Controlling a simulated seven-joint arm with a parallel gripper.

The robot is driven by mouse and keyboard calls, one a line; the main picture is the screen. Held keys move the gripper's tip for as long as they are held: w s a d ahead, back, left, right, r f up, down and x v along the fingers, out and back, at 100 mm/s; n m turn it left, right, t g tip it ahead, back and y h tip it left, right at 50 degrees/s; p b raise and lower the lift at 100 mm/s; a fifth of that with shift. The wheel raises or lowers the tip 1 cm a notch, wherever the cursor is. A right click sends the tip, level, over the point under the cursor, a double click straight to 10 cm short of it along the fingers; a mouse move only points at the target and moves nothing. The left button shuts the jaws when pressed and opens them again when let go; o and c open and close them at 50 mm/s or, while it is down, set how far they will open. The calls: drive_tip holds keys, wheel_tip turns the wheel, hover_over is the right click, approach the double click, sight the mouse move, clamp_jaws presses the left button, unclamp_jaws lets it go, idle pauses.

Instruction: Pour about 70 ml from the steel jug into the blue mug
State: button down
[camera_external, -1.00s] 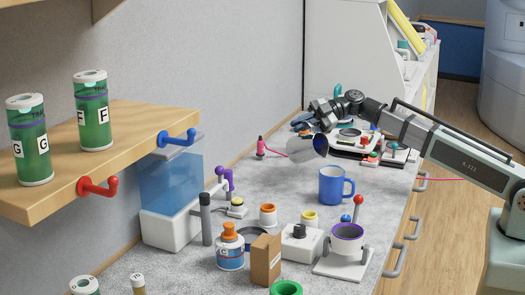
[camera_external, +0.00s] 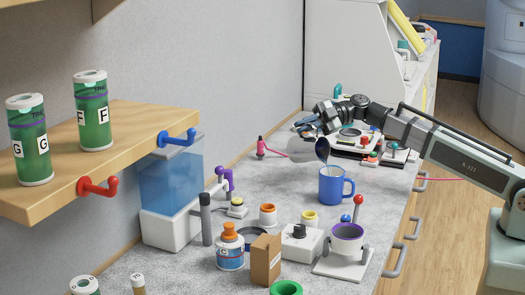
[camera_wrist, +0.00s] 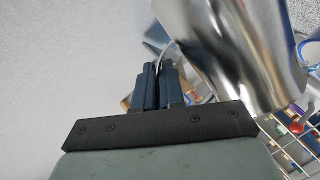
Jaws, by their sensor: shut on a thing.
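My gripper (camera_external: 324,116) is shut on the handle of the steel jug (camera_external: 304,149) and holds it above the bench. In the wrist view, the closed fingers (camera_wrist: 160,86) are beside the shiny jug body (camera_wrist: 225,45). The jug is tilted, with its dark mouth low and to the right, just above the blue mug (camera_external: 331,187). A thin pale streak shows between the jug's lip and the mug's opening; it looks like a pour. The mug stands upright on the bench, handle to the right. The liquid level inside it cannot be made out.
A white stand with a purple-rimmed cup (camera_external: 347,239) and a red-knobbed lever (camera_external: 358,203) stand in front of the mug.

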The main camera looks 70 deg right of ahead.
sight(312, 124)
drive_tip(key=shift+s+a+r+n+t, duration=0.1)
drive_tip(key=shift+s+a+r+n, duration=0.15)
drive_tip(key=shift+s, duration=0.2)
drive_tip(key=shift+s+a+r+n+t, duration=0.1)
drive_tip(key=shift+s+r+n, duration=0.1)
drive_tip(key=shift+s, duration=0.2)
drive_tip(key=shift+s+a+r+n+t, duration=0.15)
drive_tip(key=shift+s+a+n, duration=0.1)
drive_tip(key=shift+s, duration=0.2)
idle(1.4)
drive_tip(key=w, duration=0.2)
drive_tip(key=w+d+f+m, duration=0.1)
drive_tip(key=shift+d, duration=0.1)
drive_tip(key=shift+w+d+f+m+g, duration=0.15)
drive_tip(key=shift+w+m+g, duration=0.25)
drive_tip(key=shift+g, duration=0.15)
drive_tip(key=shift+s, duration=0.1)
drive_tip(key=shift+w+d+m+g, duration=0.15)
drive_tip(key=shift+w+m+g, duration=0.2)
drive_tip(key=shift+m, duration=0.15)
drive_tip(key=shift+w+d+f+m+g, duration=0.1)
drive_tip(key=shift+w+f+m+g, duration=0.15)
drive_tip(key=shift+f+m, duration=0.2)
drive_tip(key=shift+w+d+f+m+g, duration=0.1)
drive_tip(key=shift+w+f+m, duration=0.2)
drive_tip(key=shift+f, duration=0.2)
idle(0.5)
